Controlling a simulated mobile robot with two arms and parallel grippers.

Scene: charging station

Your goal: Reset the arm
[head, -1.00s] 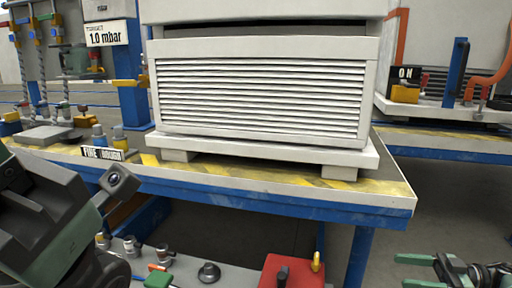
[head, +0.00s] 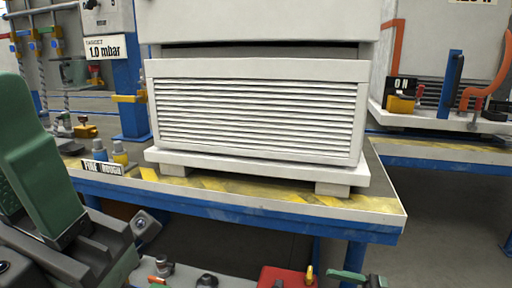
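My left arm's green and dark grey end (head: 60,195) is large and close at the left edge of the head view. It is cut off by the frame, and its fingertips cannot be made out clearly. I see nothing held in it. My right gripper (head: 348,277) shows only as a small green finger and dark parts at the bottom edge, right of centre. The rest of it is below the frame, so its opening is hidden.
A white louvred unit (head: 258,115) stands on a blue-edged bench (head: 380,208) with yellow stripes. A gauge post with a "1.0 mbar" sign (head: 107,49) is at left. Below are a red box (head: 276,275) and small valves. A second bench (head: 450,153) with an "ON" sign (head: 401,85) is at right.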

